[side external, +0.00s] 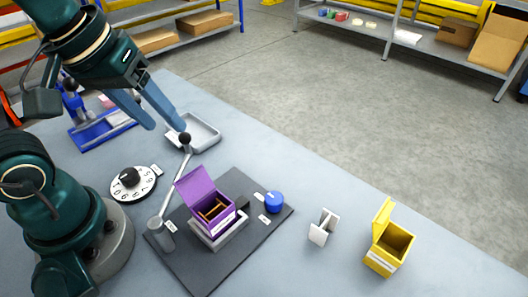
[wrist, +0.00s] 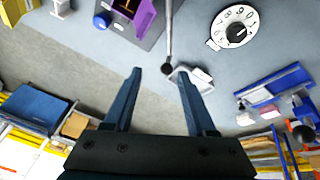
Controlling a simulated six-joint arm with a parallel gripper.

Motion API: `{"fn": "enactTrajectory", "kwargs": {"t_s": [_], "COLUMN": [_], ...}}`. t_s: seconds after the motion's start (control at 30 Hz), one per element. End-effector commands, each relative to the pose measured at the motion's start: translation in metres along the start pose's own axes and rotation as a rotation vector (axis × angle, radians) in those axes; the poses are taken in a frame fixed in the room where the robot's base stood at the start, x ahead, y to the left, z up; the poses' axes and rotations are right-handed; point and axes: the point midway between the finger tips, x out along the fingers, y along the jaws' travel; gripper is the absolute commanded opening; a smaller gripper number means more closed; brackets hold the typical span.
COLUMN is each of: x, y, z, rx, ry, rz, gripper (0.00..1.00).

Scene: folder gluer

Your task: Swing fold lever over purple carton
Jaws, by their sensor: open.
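The fold lever (side external: 175,181) is a thin grey rod with a black ball knob. It rises from a grey post (side external: 160,233) at the left of the dark base plate and leans beside the purple carton (side external: 211,208), not over it. The carton sits in a light holder with its lid flap standing open. My gripper (side external: 165,127) is open, its blue fingers just above and around the knob in the side view. In the wrist view the lever (wrist: 169,35) points at my gripper (wrist: 158,74), and the knob appears between the fingertips, with no visible contact. The carton (wrist: 125,5) is partly cut off there.
A blue knob (side external: 274,202) is on the plate's right. A numbered dial (side external: 133,183) stands at left, a grey tray (side external: 201,134) behind the lever. A white bracket (side external: 323,227) and an open yellow box (side external: 388,244) stand right. A blue fixture (side external: 98,131) is back left.

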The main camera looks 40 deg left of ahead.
Motion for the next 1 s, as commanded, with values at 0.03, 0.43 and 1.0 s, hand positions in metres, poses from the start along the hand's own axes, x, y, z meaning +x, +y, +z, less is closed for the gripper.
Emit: {"fn": "enactTrajectory", "kwargs": {"t_s": [0.03,0.43,1.0], "x": [0.002,0.016,0.051], "y": [0.000,0.001,-0.004], "z": [-0.003,-0.021,-0.035], "rx": [-0.038,-0.312,-0.489], "ry": [-0.018,-0.132,-0.270], "rz": [-0.011,-0.104,-0.234], "gripper": [0.56,0.56,0.56]}}
